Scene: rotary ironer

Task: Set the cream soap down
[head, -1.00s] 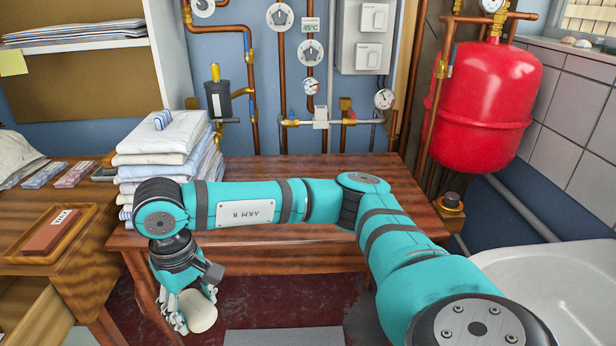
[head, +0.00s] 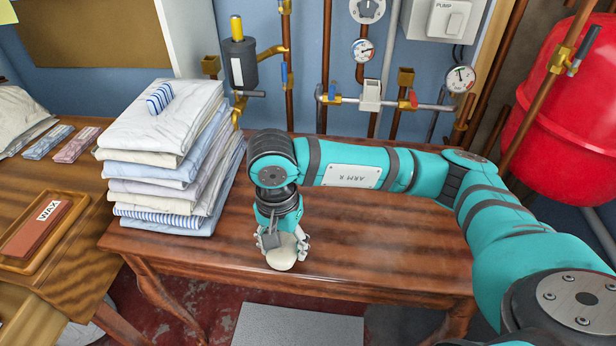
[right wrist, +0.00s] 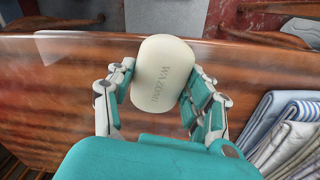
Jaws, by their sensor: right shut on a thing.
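The cream soap (head: 281,257) is a rounded bar, held in my right gripper (head: 285,245) near the front edge of the wooden table (head: 370,240). In the right wrist view the soap (right wrist: 162,72) shows stamped lettering, and the fingers of my right gripper (right wrist: 162,95) are shut on its two sides. The table (right wrist: 60,85) lies beneath it; I cannot tell whether the soap touches the wood. My left gripper is not in view.
A stack of folded shirts and linen (head: 170,165) stands on the table's left part. A tray with a wax block (head: 45,225) sits on the left desk. The table right of the gripper is bare. Pipes with valves (head: 385,100) run behind.

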